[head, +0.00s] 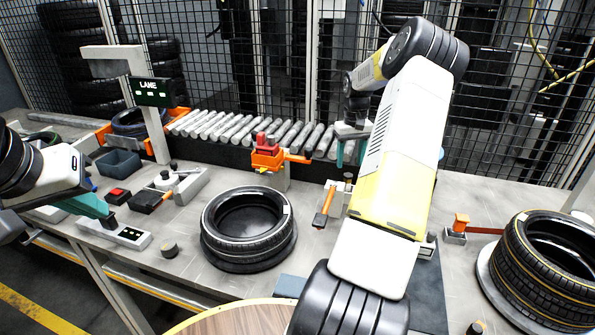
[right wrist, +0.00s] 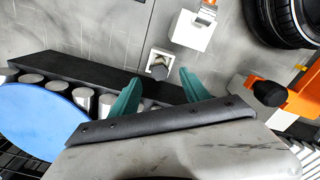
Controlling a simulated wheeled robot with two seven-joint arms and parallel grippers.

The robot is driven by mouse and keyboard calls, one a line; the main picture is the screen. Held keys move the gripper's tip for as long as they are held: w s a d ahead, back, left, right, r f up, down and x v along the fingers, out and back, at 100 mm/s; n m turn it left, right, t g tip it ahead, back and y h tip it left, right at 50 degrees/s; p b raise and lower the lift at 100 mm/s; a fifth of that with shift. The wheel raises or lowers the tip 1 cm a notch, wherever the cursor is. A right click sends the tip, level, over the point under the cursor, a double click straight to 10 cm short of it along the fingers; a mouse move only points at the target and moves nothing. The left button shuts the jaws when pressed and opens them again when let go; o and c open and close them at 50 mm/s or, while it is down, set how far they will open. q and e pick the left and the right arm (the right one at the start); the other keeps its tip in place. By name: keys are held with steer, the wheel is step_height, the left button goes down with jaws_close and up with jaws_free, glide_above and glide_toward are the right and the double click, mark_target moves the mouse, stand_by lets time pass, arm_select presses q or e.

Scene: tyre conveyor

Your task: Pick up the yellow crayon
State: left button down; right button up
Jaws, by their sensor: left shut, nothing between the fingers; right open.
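I cannot make out a yellow crayon for sure. A small yellow patch (head: 263,171) shows under the orange holder (head: 266,159) in the head view; it is too small to identify. My right gripper (head: 351,152) is near the rollers, partly hidden by my right arm. In the right wrist view its teal fingers (right wrist: 160,82) are open and empty, with a dark-topped peg (right wrist: 159,68) on a pale base in line with the gap. My left gripper (head: 106,219) is shut and empty, above the table's left part near a grey button box (head: 129,236).
A tyre (head: 247,247) lies mid-table, and another tyre (head: 552,262) is at the right. The roller conveyor (head: 240,130) runs along the back before a mesh fence. An orange-handled tool (head: 324,207) stands right of the middle tyre.

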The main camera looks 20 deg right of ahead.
mark_target(348, 174)
steer(key=shift+w+d+f, duration=0.1)
steer(key=shift+w+f, duration=0.15)
steer(key=shift+f, duration=0.2)
steer(key=shift+w+f, duration=0.2)
steer(key=shift+f, duration=0.25)
step_height(348, 174, down, 7)
steer(key=shift+d+f, duration=0.1)
steer(key=shift+c, duration=0.2)
jaws_close()
